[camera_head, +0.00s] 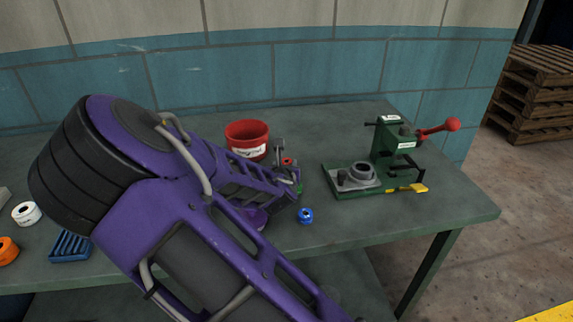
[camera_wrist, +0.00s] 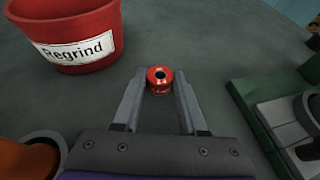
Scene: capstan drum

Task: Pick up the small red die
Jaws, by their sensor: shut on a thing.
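The small red die (camera_wrist: 159,79) is a short red cylinder with a dark centre hole. In the wrist view it sits between the tips of the two grey fingers of my gripper (camera_wrist: 160,88), which is shut on it. It stands with its hole facing the camera. In the head view the red die (camera_head: 288,161) shows just beyond my purple arm, near the red bucket, and my gripper (camera_head: 291,176) is partly hidden by the arm. I cannot tell whether the die touches the table.
A red bucket labelled "Regrind" (camera_wrist: 75,32) stands at the left of the gripper. A green press with a red-knobbed lever (camera_head: 385,160) stands at the right. A blue ring-shaped piece (camera_head: 305,215) lies near the front edge. A blue tray (camera_head: 70,247) lies at the left.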

